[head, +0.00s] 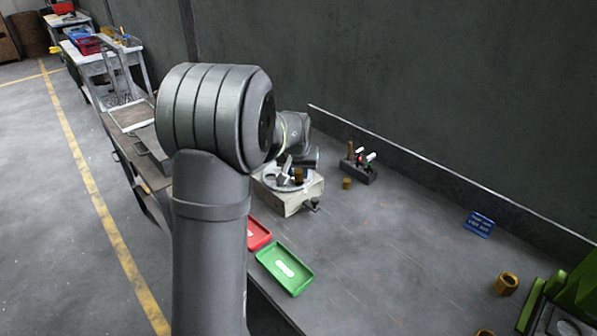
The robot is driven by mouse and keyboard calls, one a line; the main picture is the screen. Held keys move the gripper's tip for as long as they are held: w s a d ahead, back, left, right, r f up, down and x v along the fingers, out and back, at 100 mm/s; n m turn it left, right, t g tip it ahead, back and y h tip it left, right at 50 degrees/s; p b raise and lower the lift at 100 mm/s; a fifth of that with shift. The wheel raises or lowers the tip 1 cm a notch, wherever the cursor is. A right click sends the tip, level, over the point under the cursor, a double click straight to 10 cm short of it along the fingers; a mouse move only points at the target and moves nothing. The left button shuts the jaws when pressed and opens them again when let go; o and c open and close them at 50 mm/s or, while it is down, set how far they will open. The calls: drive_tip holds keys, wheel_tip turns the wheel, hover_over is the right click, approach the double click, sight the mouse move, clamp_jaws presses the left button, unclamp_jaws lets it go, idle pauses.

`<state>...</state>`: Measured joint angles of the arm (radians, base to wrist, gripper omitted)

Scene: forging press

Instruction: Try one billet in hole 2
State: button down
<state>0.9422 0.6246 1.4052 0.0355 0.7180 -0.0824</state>
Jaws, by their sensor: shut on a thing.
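A light block with a round grey plate (271,181) on top stands on the bench beyond my arm. Dark openings show in the plate, but hole numbers are too small to read, so I cannot tell which is hole 2. My gripper (297,168) is over this plate, shut on a small brown-gold billet (299,175). The billet looks upright; I cannot tell whether it is above a hole or partly in one. Another brown-gold billet (347,183) stands on the bench just right of the block. My arm hides part of the plate.
A green tray (271,256) and a red tray (259,240) lie at the bench's front edge. A dark rack (366,174) with several upright items stands behind. A blue sign (480,222), a brass ring (507,283) and green machinery (565,295) are at right. The middle bench is clear.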

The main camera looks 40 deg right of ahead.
drive_tip(key=shift+f, duration=0.6)
idle(0.5)
drive_tip(key=c, duration=1)
unclamp_jaws()
drive_tip(key=shift+c, duration=0.2)
drive_tip(key=shift+v, duration=3.45)
drive_tip(key=shift+r, duration=0.15)
drive_tip(key=shift+r, duration=1.35)
